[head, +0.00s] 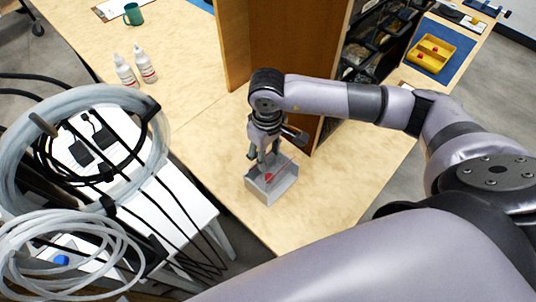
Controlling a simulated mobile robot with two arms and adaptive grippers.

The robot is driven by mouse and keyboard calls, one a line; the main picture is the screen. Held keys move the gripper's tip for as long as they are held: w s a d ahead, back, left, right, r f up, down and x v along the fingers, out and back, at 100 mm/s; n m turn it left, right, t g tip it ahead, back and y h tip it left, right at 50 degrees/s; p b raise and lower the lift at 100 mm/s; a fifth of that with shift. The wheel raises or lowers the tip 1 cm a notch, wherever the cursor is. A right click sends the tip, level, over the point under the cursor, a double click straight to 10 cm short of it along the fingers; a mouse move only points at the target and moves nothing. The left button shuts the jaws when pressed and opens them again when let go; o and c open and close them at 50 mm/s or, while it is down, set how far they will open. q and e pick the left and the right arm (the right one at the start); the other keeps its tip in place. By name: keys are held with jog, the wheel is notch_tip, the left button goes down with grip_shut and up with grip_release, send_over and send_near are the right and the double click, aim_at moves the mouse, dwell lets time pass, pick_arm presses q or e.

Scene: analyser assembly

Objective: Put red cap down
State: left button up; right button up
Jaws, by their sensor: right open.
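The red cap (268,178) lies inside a small grey open-topped box (285,187) on the wooden table. Only a small part of the cap shows. My right gripper (264,164) points down over the box, with its fingertips at the box opening, close to the cap. The gripper is open. I cannot tell whether a fingertip touches the cap. My left gripper is not in view.
A tall brown wooden panel (290,45) stands just behind my right gripper. Two white bottles (146,66) and a green mug (133,14) stand at the back left. A yellow tray (431,54) lies at the far right. Coiled tubing (75,255) is at the left.

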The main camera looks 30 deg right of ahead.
notch_tip(320, 180, up, 11)
jog(key=b, duration=0.2)
jog(key=shift+f+b, duration=0.15)
jog(key=shift+b, duration=0.15)
